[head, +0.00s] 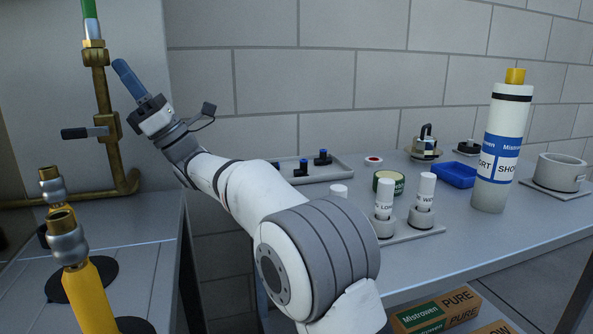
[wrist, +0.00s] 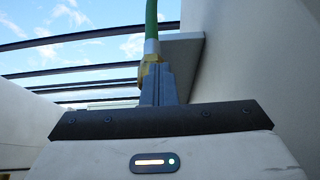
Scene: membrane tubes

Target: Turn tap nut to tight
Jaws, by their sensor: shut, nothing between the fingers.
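The brass tap nut (head: 94,43) sits at the top of the brass tap pipe, where the green hose (head: 90,12) joins it. Below it is the tap's dark lever (head: 85,132), lying level. My gripper (head: 119,64) is shut and empty, its blue-grey fingers pointing up and left. In the head view it is to the right of the nut and a little lower. In the wrist view the shut fingers (wrist: 155,68) overlap the brass nut (wrist: 148,60) and partly hide it. I cannot tell whether they touch it.
On the bench to the right are a grey tray (head: 330,176) with black fittings, white tubes in a holder, a blue bin (head: 455,174) and a tall labelled tube (head: 499,150). A block wall stands behind.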

